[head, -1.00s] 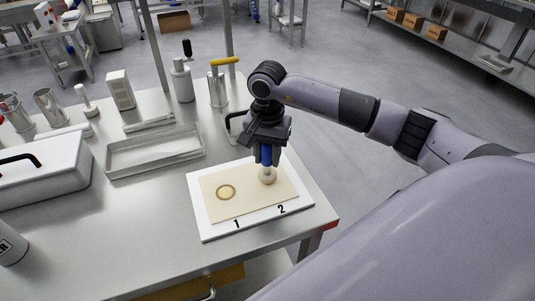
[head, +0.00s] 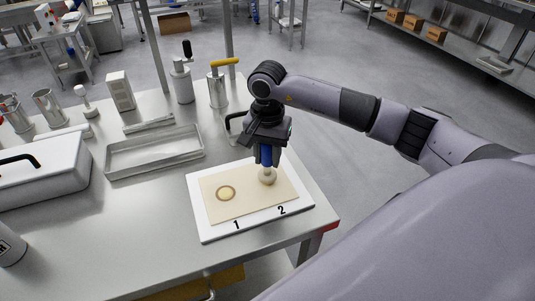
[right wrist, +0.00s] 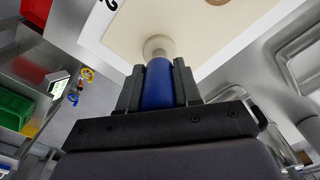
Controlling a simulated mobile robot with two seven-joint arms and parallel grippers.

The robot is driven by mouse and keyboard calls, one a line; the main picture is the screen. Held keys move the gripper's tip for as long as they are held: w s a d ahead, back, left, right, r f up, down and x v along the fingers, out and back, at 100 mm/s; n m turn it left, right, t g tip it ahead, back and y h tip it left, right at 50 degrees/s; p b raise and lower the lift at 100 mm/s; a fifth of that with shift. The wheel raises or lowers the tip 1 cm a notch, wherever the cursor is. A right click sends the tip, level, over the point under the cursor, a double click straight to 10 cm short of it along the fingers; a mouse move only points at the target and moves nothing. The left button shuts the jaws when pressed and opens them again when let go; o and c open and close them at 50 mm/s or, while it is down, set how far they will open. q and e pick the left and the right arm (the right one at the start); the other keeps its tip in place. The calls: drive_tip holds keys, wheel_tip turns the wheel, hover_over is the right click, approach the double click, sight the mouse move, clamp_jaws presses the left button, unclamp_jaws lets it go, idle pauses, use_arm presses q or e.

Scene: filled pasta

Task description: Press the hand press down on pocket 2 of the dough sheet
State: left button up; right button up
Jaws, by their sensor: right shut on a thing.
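The dough sheet (head: 235,207) lies on a white board (head: 211,236) marked 1 and 2. A round pocket (head: 226,193) with a darker ring around it shows above the 1. My right gripper (head: 266,156) is shut on the blue handle of the hand press (head: 267,177), held upright over the sheet above the 2. The press's pale round foot covers pocket 2; I cannot tell whether it touches. In the right wrist view the fingers (right wrist: 158,80) flank the blue handle, and the pale foot (right wrist: 158,46) is against the sheet's background. My left gripper is out of view.
A shallow metal tray (head: 112,170) lies left of the board. A lidded box (head: 40,175) stands at the far left. Canisters (head: 182,82) and a yellow-handled tool (head: 218,88) stand at the back. The table's right edge is close to the board.

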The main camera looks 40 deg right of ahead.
drive_tip(key=shift+f+b, duration=0.55)
drive_tip(key=shift+f, duration=0.05)
idle(0.5)
drive_tip(key=shift+s+f, duration=0.2)
drive_tip(key=shift+f, duration=0.1)
idle(1.5)
drive_tip(key=shift+r, duration=0.15)
drive_tip(key=shift+w+r+p, duration=0.15)
drive_tip(key=shift+r+p, duration=1.75)
drive_tip(key=shift+r, duration=1.7)
